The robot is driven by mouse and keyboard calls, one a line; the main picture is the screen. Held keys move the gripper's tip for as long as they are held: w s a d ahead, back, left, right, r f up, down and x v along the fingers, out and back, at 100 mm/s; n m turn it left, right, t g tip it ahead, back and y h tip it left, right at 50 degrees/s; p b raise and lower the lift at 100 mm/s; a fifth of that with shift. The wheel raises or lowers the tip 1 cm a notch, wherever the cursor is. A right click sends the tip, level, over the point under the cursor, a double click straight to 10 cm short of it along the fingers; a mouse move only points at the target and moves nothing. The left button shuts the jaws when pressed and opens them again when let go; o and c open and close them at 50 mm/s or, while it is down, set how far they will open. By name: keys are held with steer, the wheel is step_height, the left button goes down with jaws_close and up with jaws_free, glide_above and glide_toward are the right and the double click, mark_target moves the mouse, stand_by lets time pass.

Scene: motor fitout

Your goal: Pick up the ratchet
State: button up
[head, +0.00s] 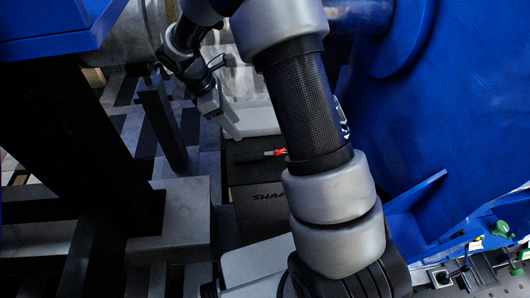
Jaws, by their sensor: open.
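A small red and black tool (272,153), which appears to be the ratchet, lies on top of a dark box (245,175). My arm hides its right part, so I cannot see its full shape. My gripper (228,124) is open, above and left of the tool in the picture and apart from it. The gripper is small in this view, and nothing shows between its fingers.
A light grey tray or panel (258,121) lies behind the dark box. A grey metal post (160,125) and a block (180,215) stand left of the box. A large blue housing (450,110) fills the right. Space between them is narrow.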

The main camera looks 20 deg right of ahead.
steer(key=b, duration=0.2)
glide_above(254, 153)
steer(key=w+a, duration=0.1)
steer(key=a, duration=0.1)
step_height(254, 153, down, 8)
steer(key=shift+f, duration=0.1)
steer(key=x, duration=0.3)
steer(key=b+x, duration=0.1)
steer(key=shift+s+a+f, duration=0.2)
steer(key=shift+s+f, duration=0.05)
steer(key=shift+s, duration=0.15)
steer(key=shift+d+f, duration=0.2)
steer(key=shift+f, duration=0.2)
steer(key=shift+r, duration=0.1)
jaws_close()
